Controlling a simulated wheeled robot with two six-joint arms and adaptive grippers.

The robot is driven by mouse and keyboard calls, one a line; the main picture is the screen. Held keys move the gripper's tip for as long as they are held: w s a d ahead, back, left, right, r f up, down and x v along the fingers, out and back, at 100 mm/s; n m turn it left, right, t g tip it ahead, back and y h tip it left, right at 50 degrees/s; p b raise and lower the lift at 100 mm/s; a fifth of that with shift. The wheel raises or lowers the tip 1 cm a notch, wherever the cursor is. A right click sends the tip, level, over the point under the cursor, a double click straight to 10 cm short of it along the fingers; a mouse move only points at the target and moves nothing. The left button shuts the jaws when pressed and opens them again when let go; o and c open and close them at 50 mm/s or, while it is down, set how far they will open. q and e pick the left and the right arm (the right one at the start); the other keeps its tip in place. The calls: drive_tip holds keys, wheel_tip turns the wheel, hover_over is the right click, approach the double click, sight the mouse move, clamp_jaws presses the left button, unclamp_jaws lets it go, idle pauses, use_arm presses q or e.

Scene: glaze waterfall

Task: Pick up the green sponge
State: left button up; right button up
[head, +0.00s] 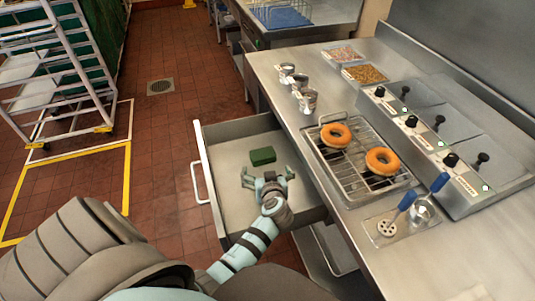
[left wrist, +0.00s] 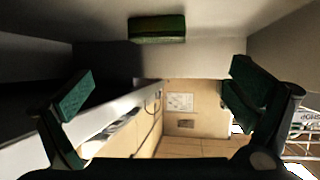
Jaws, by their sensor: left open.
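The green sponge (head: 263,156) is a small dark green block lying on the floor of the open drawer (head: 228,205) in the head view. It also shows at the top middle of the left wrist view (left wrist: 157,29). My left gripper (head: 267,175) is over the drawer, just on the near side of the sponge, with its fingers spread and nothing between them. In the left wrist view its two green-padded fingers (left wrist: 165,92) stand wide apart, and the sponge is beyond them. My right gripper is not in view.
The steel counter (head: 285,95) stands right of the drawer. It carries a wire rack (head: 335,175) with two doughnuts (head: 359,147), small metal cups (head: 306,99) and topping trays (head: 365,74). A wheeled rack (head: 55,75) stands at the left. The drawer walls surround the sponge.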

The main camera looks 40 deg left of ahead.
use_arm(q)
drive_tip(key=b, duration=0.1)
approach(263, 155)
drive_tip(key=shift+w+a+f, duration=0.3)
drive_tip(key=shift+w+f, duration=0.5)
drive_tip(key=shift+f, duration=0.05)
drive_tip(key=b+x, duration=0.1)
drive_tip(key=x, duration=0.2)
drive_tip(key=b+x, duration=0.1)
drive_tip(key=x, duration=0.3)
drive_tip(key=shift+a+r, duration=0.15)
drive_tip(key=shift+a, duration=0.35)
drive_tip(key=shift+r, duration=0.1)
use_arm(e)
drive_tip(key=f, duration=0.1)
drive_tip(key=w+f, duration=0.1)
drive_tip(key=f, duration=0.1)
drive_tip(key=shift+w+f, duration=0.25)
use_arm(q)
drive_tip(key=shift+r, duration=0.1)
drive_tip(key=c, duration=0.7)
